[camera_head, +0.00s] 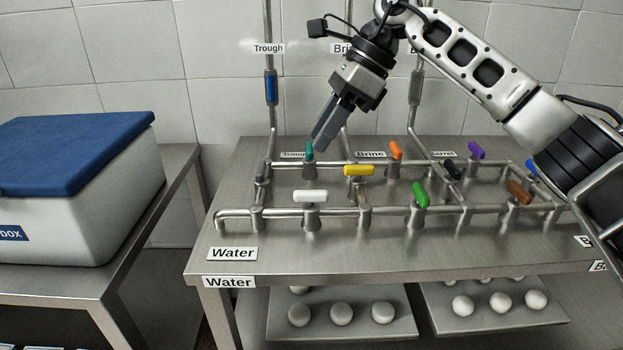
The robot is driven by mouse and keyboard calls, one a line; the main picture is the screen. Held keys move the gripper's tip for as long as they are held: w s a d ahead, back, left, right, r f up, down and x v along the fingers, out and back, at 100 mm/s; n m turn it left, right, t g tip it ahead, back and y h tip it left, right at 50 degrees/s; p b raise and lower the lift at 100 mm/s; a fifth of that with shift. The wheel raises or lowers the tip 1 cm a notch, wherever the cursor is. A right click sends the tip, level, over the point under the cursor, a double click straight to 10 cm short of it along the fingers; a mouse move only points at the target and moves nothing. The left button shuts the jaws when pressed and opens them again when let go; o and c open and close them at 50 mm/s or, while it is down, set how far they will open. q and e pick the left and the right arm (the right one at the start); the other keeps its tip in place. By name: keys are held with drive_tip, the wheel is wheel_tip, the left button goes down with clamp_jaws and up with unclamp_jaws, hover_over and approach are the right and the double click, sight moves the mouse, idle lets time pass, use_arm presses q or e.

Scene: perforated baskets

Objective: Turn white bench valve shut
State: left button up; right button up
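The white valve handle (311,195) sits on the front pipe of the steel bench, above the Water label (232,254). It lies level, lengthwise along the pipe, left to right in the picture. My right gripper (321,142) comes down from the upper right, its fingertips above and behind the white handle, apart from it. The fingertips overlap the teal valve handle (309,151) in the picture; I cannot tell whether they touch it. The fingers appear close together, and any gap between them is not clear. My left gripper is out of view.
Close around are yellow (359,170), green (420,194) and orange (396,150) valve handles, with others further right. Vertical pipes rise behind. A blue-lidded box (75,220) stands on the left table. The front bench top (380,255) is clear.

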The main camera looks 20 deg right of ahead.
drive_tip(key=d+r+h, duration=0.2)
drive_tip(key=d+r, duration=0.1)
drive_tip(key=d, duration=0.2)
approach(312, 191)
drive_tip(key=shift+t, duration=0.3)
drive_tip(key=x, duration=0.8)
drive_tip(key=shift+s+a+f, duration=0.15)
drive_tip(key=shift+s+f, duration=0.1)
drive_tip(key=shift+f, duration=0.05)
clamp_jaws()
